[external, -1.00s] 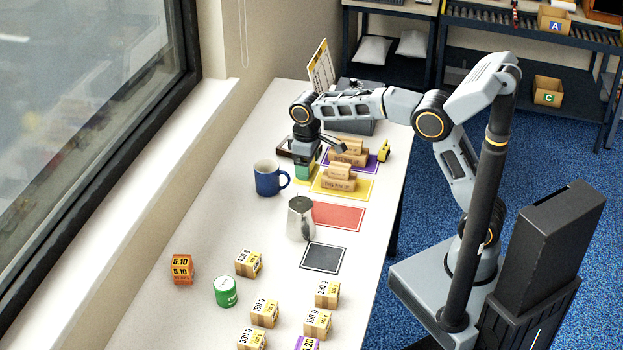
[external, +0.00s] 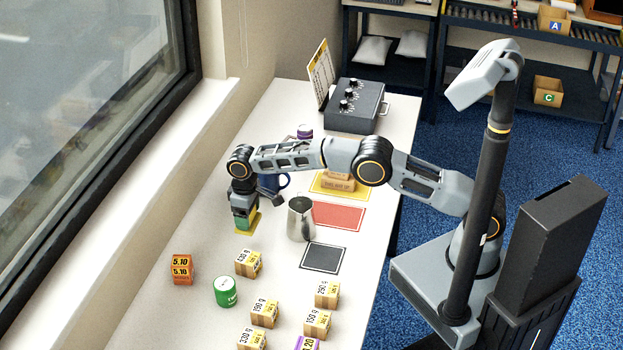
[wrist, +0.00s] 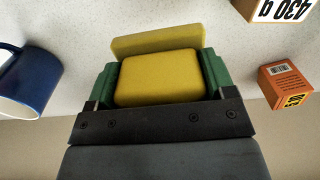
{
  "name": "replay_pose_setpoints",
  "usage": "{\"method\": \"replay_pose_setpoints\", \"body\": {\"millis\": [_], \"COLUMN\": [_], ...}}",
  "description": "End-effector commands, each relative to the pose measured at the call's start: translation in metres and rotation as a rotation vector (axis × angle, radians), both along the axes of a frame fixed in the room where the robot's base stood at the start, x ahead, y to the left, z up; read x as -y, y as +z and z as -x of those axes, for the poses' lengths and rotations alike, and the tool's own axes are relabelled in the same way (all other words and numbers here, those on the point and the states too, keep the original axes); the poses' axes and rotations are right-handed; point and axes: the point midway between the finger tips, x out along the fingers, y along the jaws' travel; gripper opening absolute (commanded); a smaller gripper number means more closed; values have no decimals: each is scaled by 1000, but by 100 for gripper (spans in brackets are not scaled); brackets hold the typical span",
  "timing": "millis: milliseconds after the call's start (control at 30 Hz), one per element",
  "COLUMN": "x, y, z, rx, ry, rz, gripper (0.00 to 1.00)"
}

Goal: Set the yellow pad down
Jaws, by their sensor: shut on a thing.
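My gripper (external: 245,217) is shut on the yellow pad (external: 247,230), over the left part of the white table, between the blue mug and the small cartons. In the wrist view the pad (wrist: 158,78) sits between the green fingertips of my gripper (wrist: 158,85), with a broader yellow part showing beyond it. The pad is low over the tabletop; I cannot tell whether it touches.
The blue mug (external: 284,181) is partly hidden behind my gripper. A metal pitcher (external: 301,219) stands to the right. Several cartons (external: 248,263), a green tin (external: 226,291) and an orange box (external: 182,269) stand nearer the camera. Bare table surrounds the gripper.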

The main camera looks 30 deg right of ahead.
Motion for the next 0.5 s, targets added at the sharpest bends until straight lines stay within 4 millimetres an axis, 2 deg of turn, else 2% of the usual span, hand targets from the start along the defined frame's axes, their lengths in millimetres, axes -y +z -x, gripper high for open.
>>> {"method": "replay_pose_setpoints", "body": {"millis": [400,500], "x": [1,0], "y": [-44,-48], "z": [0,0], "rx": [-1,1], "ry": [0,0], "rz": [1,-1], "gripper": [53,53]}}
